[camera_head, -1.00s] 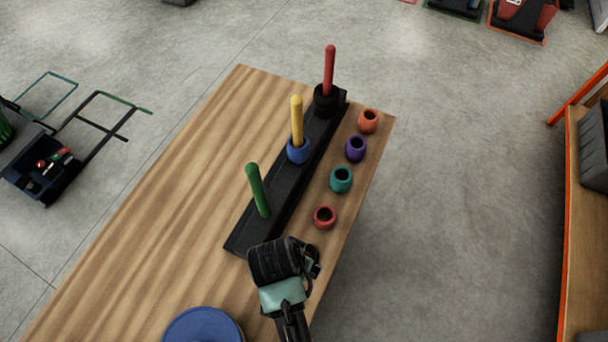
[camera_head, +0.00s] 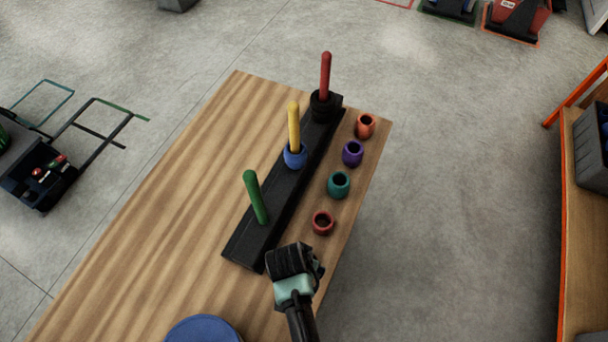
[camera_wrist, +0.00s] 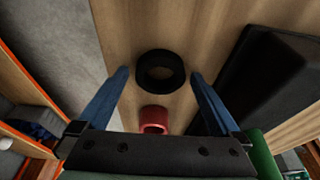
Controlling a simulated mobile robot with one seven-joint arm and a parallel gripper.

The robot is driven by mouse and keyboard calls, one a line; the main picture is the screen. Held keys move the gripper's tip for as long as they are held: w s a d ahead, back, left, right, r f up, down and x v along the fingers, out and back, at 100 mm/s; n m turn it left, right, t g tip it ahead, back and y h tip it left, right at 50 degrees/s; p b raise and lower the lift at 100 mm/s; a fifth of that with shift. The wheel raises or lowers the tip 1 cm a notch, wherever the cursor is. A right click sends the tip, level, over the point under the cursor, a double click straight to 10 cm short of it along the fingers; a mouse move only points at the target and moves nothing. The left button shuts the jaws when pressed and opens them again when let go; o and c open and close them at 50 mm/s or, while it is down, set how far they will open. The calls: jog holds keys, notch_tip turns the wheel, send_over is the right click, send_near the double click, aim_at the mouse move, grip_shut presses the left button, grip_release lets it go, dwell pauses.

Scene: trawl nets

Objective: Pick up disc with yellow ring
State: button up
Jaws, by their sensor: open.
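No disc with a yellow ring is plain in either view. In the wrist view a black ring (camera_wrist: 160,56) with an open middle is on the wooden table, between and slightly past my fingertips in the picture. My gripper (camera_wrist: 160,75) is open, its two blue fingers apart and nothing held. A red ring (camera_wrist: 153,119) shows below the black one. In the head view my gripper (camera_head: 306,262) is by the near end of the peg rack and hides the black ring; the red ring (camera_head: 323,222) is just beyond it. A flat blue round thing (camera_head: 203,330) is at the bottom edge.
A black rack (camera_head: 242,238) carries upright green (camera_head: 256,197), yellow (camera_head: 294,125) and red (camera_head: 326,75) pegs. A blue ring is around the yellow peg, black around the red. Teal (camera_head: 339,186), purple and orange rings line the right. The table's left is clear.

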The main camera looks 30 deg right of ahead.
jog(key=c, duration=1.3)
